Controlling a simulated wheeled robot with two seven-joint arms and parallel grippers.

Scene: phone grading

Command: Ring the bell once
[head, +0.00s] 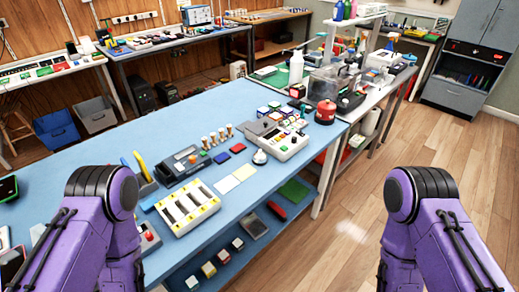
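A small silver dome that looks like the bell (260,157) sits on the blue table (150,118), near its right front edge. It is just left of a grey and white box with coloured buttons (288,148). Its top appears uncovered, and nothing touches it from above. My two purple arms show at the lower left and lower right of the head view, both well apart from the bell. Neither gripper can be seen, so their fingers are hidden from this view.
A lower shelf holds small boxes. The table's back middle is clear.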

